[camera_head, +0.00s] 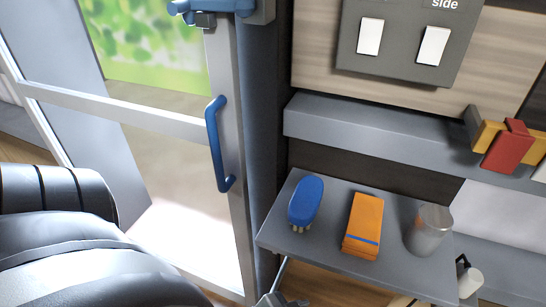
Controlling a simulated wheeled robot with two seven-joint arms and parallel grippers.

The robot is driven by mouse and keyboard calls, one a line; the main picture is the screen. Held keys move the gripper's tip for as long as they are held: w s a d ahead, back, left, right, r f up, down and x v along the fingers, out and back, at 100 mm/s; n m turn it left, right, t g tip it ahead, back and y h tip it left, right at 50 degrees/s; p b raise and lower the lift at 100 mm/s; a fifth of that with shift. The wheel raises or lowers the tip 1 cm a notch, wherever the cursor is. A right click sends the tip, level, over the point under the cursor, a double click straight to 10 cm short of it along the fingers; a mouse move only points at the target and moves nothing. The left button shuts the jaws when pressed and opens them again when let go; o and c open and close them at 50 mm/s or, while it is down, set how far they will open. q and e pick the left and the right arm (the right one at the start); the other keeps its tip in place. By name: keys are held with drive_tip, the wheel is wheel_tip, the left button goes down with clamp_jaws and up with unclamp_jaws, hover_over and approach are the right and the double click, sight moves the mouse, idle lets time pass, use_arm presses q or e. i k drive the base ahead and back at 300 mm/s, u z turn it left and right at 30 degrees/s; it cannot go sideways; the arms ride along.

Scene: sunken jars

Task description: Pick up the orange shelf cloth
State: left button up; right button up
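The orange shelf cloth (363,225) lies folded on a small grey shelf (335,188), right of the door. It has a blue stripe near its front end. It lies between a blue brush (306,202) on the left and a metal cup (430,228) on the right, apart from both. Nothing touches it from above. Neither of my grippers is clearly in view. A black, rounded arm part of mine fills the lower left.
A glass door with a blue handle (216,145) stands left of the shelf. A grey ledge (370,125) runs above and behind the shelf, with red and yellow items (508,150) at its right. Two white switches sit above. A white cylinder (470,282) is at lower right.

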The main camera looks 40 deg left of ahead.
sight(361, 239)
drive_tip(key=u, duration=1.65)
drive_tip(key=k, duration=1.35)
drive_tip(key=z, duration=0.55)
drive_tip(key=i, duration=1)
